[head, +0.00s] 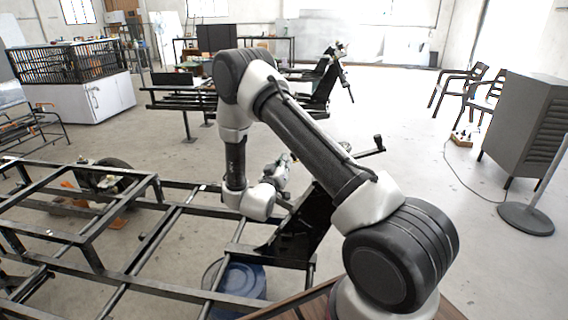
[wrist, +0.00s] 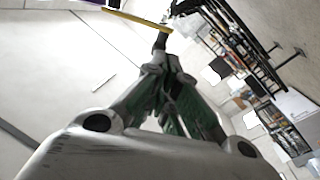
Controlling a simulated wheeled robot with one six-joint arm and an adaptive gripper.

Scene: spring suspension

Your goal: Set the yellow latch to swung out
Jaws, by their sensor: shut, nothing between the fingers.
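A thin yellow bar (wrist: 135,19), which looks like the yellow latch, runs slantwise across the top of the wrist view. Its right end is close to my fingertips. I cannot tell whether they touch. My gripper (wrist: 161,42) is shut and empty, its fingers meeting in a narrow tip. In the head view my gripper (head: 283,168) is small, just beyond my wrist and partly behind my arm. I cannot make out the yellow latch in the head view; my arm may hide it.
A black tubular frame (head: 125,262) fills the lower left, with a blue drum (head: 236,277) beneath it. A black crank handle (head: 372,148) juts out right of my forearm. A grey cabinet (head: 520,125) and chairs (head: 458,90) stand at right. Open floor lies between.

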